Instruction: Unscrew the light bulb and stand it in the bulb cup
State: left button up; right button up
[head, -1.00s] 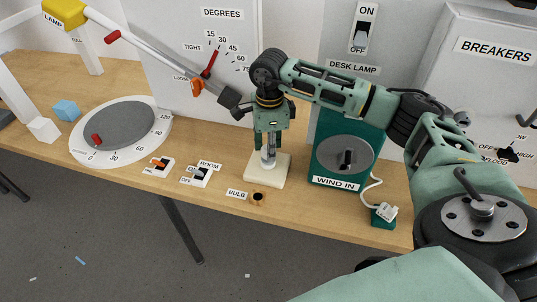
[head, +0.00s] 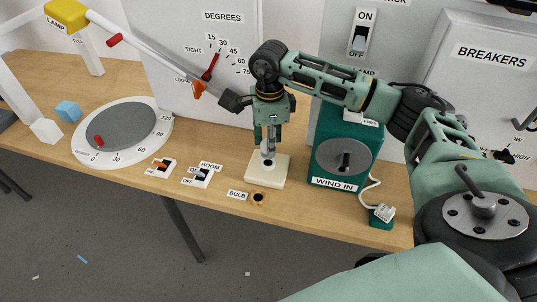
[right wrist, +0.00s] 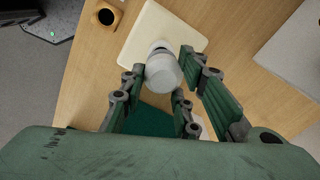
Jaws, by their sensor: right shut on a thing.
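The light bulb (right wrist: 162,72) sits on a cream square base (head: 279,178). My right gripper (head: 269,145) points straight down over that base, its fingers shut around the bulb. In the right wrist view the bulb's pale round end shows between the fingertips (right wrist: 160,78). The bulb's lower end is at the socket in the base; I cannot tell how far it is screwed in. The bulb cup (head: 258,198), a small wooden ring with a dark hole, stands by the BULB label in front of the base. It also shows in the right wrist view (right wrist: 106,15). My left gripper is not in view.
A green WIND IN box (head: 326,168) with a grey dial stands right of the base. A white plug (head: 383,213) is near the front edge. Two small switches (head: 201,177) and a round turntable (head: 160,137) lie left. The lamp arm (head: 160,55) reaches close to my gripper.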

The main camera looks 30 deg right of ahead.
jog(key=shift+r+p, duration=0.85)
jog(key=shift+r, duration=0.65)
jog(key=shift+r+p, duration=0.55)
jog(key=shift+r, duration=0.35)
jog(key=s+a+f+b, duration=0.1)
jog(key=s+a+f, duration=0.2)
jog(key=s+a, duration=0.4)
jog(key=shift+a+b, duration=0.4)
jog(key=shift+a, duration=0.15)
jog(key=shift+w+f, duration=0.1)
jog(key=shift+m, duration=0.3)
jog(key=shift+a+f+b, duration=0.1)
jog(key=shift+f+b, duration=2.6)
jog(key=shift+f, duration=0.1)
jog(key=shift+b, duration=0.7)
jog(key=shift+f+b, duration=1.2)
jog(key=shift+f, duration=0.1)
jog(key=o, duration=0.9)
jog(key=shift+r, duration=0.1)
